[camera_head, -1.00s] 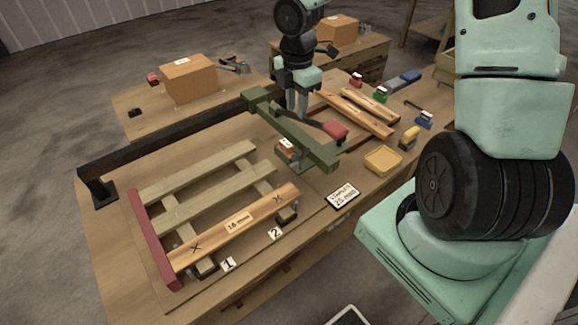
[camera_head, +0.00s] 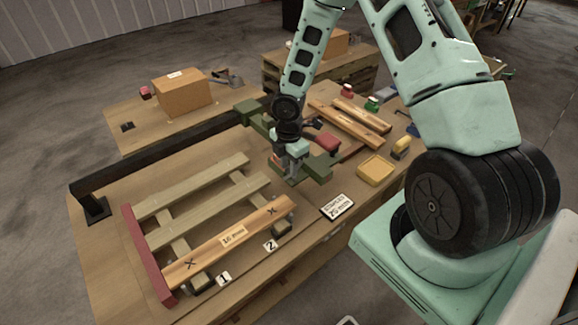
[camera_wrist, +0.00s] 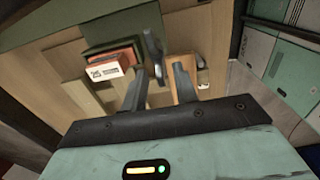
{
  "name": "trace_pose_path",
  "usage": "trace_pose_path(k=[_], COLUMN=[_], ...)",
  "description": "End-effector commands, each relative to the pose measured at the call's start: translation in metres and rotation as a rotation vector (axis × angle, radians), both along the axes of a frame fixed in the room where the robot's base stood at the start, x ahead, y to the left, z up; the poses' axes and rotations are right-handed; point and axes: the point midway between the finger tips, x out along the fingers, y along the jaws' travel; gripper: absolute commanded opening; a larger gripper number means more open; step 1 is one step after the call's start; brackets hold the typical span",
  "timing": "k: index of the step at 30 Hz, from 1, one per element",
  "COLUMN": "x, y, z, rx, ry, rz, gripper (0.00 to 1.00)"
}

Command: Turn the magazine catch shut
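The green arm-like fixture (camera_head: 316,168) stands on the bench, with a red pad on top near its right end. In the wrist view an orange-red block with a white label (camera_wrist: 108,70) sits against the green part (camera_wrist: 112,49). A dark grey lever (camera_wrist: 153,48), which looks like the magazine catch, stands right of this block. My gripper (camera_head: 292,176) is low over the front of the fixture and hides the block and lever in the head view. In the wrist view its fingers (camera_wrist: 160,72) are apart, with the lever between them; contact cannot be told.
A wooden rack (camera_head: 200,191) with a marked front board lies to the left. A yellow tray (camera_head: 375,170) and a label plate (camera_head: 337,207) lie right of my gripper. Two planks (camera_head: 350,122) lie behind the fixture. A black rail (camera_head: 170,146) runs along the back.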

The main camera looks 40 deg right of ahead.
Motion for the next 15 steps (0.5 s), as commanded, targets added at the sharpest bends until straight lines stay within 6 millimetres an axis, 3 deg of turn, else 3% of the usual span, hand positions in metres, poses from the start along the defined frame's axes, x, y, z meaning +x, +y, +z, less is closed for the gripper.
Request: trace_pose_path(k=[13,15], x=[0.0001,0.0001], y=[-0.0002,-0.0002], z=[-0.0105,-0.0104], rx=[0.000,0.000], ry=[-0.001,-0.001], rz=[-0.001,-0.001], gripper=[0.29,0.10])
